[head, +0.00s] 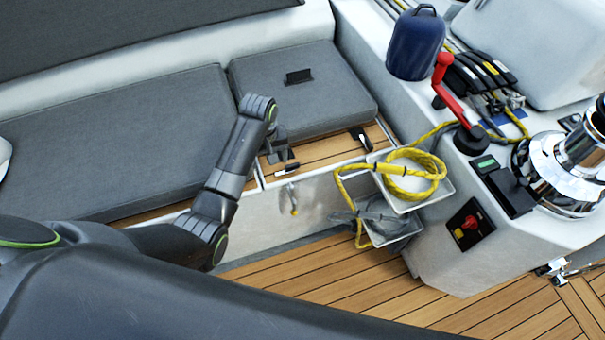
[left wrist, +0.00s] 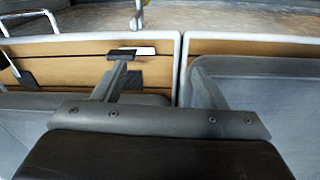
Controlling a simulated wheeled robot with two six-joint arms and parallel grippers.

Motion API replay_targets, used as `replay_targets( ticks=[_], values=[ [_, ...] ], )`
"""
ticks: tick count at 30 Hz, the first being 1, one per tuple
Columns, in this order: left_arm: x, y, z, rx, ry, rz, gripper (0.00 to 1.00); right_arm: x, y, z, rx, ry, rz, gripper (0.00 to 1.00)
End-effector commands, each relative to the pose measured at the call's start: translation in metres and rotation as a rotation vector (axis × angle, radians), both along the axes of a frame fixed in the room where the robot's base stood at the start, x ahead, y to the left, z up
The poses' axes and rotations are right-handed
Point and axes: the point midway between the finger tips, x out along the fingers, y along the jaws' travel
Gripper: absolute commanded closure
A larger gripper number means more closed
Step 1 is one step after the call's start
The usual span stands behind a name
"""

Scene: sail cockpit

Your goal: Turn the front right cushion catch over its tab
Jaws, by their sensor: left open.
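A small grey cushion (head: 300,92) lies on the seat and carries a black tab (head: 298,76). On the wood strip in front of it are two black-and-white catches. The left catch (head: 287,168) is just below my left gripper (head: 279,150); the right catch (head: 361,139) is clear of it. In the left wrist view, my open left gripper (left wrist: 162,72) has empty space between its fingers. One finger overlaps the near side of a catch (left wrist: 135,52); I cannot tell whether they touch. Another catch (left wrist: 10,66) shows at the left edge. My right gripper is out of view.
A long grey cushion (head: 130,140) lies left of the small one. White bins (head: 425,192) with a yellow rope (head: 405,171) hang at the right end of the seat front.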

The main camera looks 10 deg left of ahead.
Motion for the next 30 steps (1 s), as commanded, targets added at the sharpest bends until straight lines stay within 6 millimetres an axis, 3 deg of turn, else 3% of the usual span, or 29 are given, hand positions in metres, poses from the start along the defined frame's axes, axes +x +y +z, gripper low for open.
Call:
replay_targets(
  ticks=[1,6,10,13,20,30],
  values=[
    [0.015,-0.008,0.014,-0.003,0.004,0.015,0.35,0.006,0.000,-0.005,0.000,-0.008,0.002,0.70],
    [0.045,-0.029,0.059,-0.003,0.042,0.073,0.35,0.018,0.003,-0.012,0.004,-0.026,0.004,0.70],
    [0.056,-0.038,0.081,0.001,0.060,0.100,0.35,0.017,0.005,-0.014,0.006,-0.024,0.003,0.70],
    [0.058,-0.041,0.085,0.003,0.067,0.109,0.35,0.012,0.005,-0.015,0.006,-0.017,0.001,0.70],
    [0.057,-0.041,0.058,0.002,0.074,0.111,0.35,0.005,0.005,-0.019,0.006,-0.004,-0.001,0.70],
    [0.057,-0.041,-0.018,0.003,0.072,0.109,0.35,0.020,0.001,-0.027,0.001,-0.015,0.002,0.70]
  ],
)
